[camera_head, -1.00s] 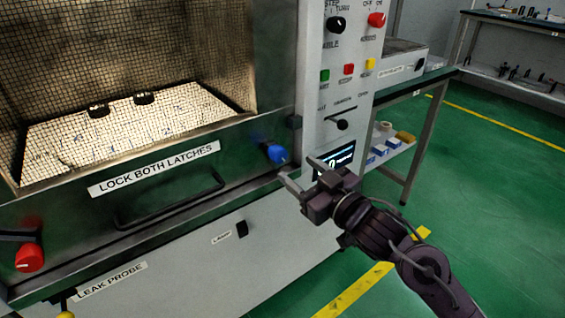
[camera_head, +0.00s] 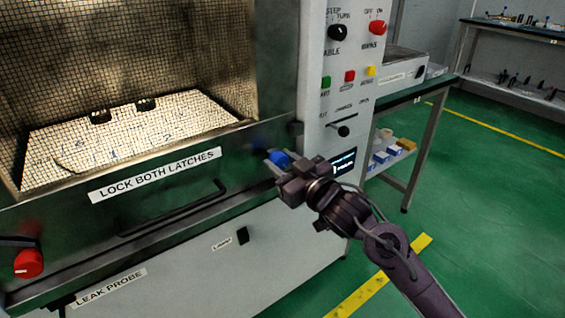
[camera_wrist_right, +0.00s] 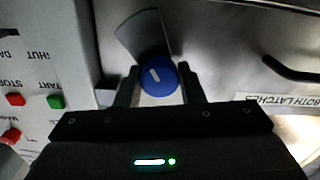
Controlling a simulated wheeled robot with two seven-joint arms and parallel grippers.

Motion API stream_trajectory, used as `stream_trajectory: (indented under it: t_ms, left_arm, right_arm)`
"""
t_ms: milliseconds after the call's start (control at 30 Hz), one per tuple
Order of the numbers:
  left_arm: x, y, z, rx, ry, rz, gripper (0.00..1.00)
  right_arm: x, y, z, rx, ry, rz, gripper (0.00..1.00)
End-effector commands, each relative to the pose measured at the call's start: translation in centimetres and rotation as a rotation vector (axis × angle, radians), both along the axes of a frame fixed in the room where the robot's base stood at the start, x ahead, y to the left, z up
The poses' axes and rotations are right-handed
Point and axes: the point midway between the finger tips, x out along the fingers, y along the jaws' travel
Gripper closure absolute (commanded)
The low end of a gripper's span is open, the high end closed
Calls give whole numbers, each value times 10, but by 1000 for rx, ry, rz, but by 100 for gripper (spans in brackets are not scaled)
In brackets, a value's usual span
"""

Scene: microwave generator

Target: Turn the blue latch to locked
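The blue latch (camera_head: 279,157) is a round knob at the right end of the steel door's lower frame. It also shows in the right wrist view (camera_wrist_right: 159,82), with a white mark tilted up and left and a dark grey flap-like plate behind it. My right gripper (camera_head: 282,164) is at the knob. In the right wrist view its fingers (camera_wrist_right: 160,75) stand on either side of the knob, with thin gaps that suggest it is open around it. Part of the knob is hidden by the gripper in the head view. My left gripper is not in view.
A red latch knob (camera_head: 28,263) is at the door's left end. A dark door handle (camera_head: 175,212) sits below the "LOCK BOTH LATCHES" label (camera_head: 155,175). The control panel (camera_head: 340,100) with knobs and buttons rises just right of the blue latch. Green floor is free at right.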

Motion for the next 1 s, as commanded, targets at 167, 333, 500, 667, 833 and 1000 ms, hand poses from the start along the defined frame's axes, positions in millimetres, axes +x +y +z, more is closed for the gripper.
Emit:
stream_trajectory:
  t_ms: [167, 333, 500, 667, 833, 1000]
  left_arm:
    - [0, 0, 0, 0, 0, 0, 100]
    - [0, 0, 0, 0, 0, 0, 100]
    - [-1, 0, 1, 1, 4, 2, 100]
    - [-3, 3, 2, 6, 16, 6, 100]
    - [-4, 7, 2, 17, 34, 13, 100]
    - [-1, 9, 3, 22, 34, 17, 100]
  right_arm:
    - [0, 0, 0, 0, 0, 0, 88]
    - [0, 0, 0, -6, -4, 0, 89]
    - [0, 0, 0, -41, -29, 0, 89]
    - [0, 0, 0, -113, -82, -1, 89]
    - [0, 0, 0, -229, -164, 1, 89]
    - [0, 0, -1, -358, -259, 0, 89]
